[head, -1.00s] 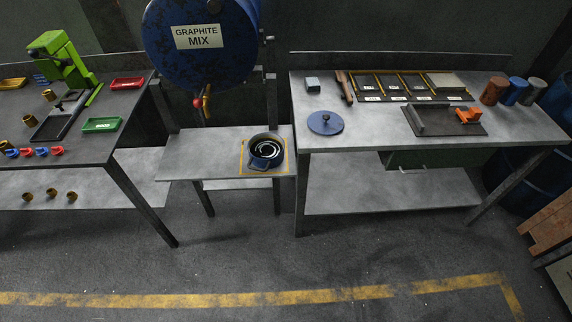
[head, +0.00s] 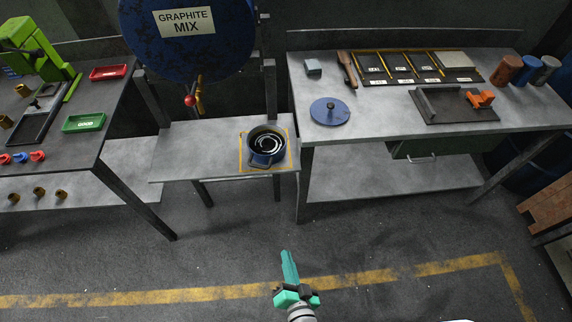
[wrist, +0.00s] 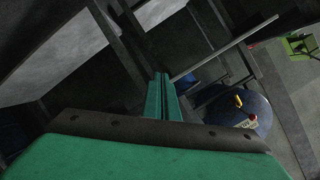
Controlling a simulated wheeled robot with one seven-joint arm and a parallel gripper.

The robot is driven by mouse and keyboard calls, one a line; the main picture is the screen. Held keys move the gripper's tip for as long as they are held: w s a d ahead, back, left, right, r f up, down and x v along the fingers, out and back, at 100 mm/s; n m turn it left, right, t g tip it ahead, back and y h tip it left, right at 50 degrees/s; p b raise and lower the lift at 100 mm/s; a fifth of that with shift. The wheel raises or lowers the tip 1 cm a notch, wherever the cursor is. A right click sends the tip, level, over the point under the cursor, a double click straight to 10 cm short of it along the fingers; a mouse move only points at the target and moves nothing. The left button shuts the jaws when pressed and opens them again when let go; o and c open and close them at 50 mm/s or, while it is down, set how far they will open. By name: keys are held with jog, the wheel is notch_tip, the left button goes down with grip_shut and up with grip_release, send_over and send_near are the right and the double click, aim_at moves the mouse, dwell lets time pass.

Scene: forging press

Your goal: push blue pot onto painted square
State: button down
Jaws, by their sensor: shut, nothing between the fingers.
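The blue pot (head: 266,146) stands upright on the low grey bench below the drum. It sits inside the yellow outline of the painted square (head: 242,166), with part of the square hidden beneath it. My gripper (head: 286,254) is in the lower middle of the head view, in front of the bench and apart from the pot. Its teal fingers are closed together and hold nothing. The closed fingers also show in the wrist view (wrist: 161,80), where the pot cannot be made out.
The graphite drum (head: 190,50) with a red-knobbed tap hangs above the low bench (head: 185,150). A right workbench (head: 385,125) carries a blue lid (head: 330,111). A left bench (head: 85,145) holds trays and a green press. Floor in front is clear.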

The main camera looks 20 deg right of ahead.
jog(key=w+d+m+t, duration=0.1)
jog(key=w+d+m, duration=0.45)
jog(key=w, duration=0.35)
jog(key=m+t, duration=0.3)
send_near(282, 154)
jog(key=shift+y, duration=0.3)
jog(key=w+d, duration=0.2)
jog(key=d, duration=0.1)
jog(key=shift+w+d, duration=0.15)
jog(key=shift+w, duration=0.05)
jog(key=shift+w+a+f, duration=0.1)
jog(key=shift+w+a, duration=0.7)
jog(key=shift+w, duration=0.05)
jog(key=shift+w+a, duration=0.5)
jog(key=shift+w, duration=0.1)
jog(key=shift+w+d, duration=0.1)
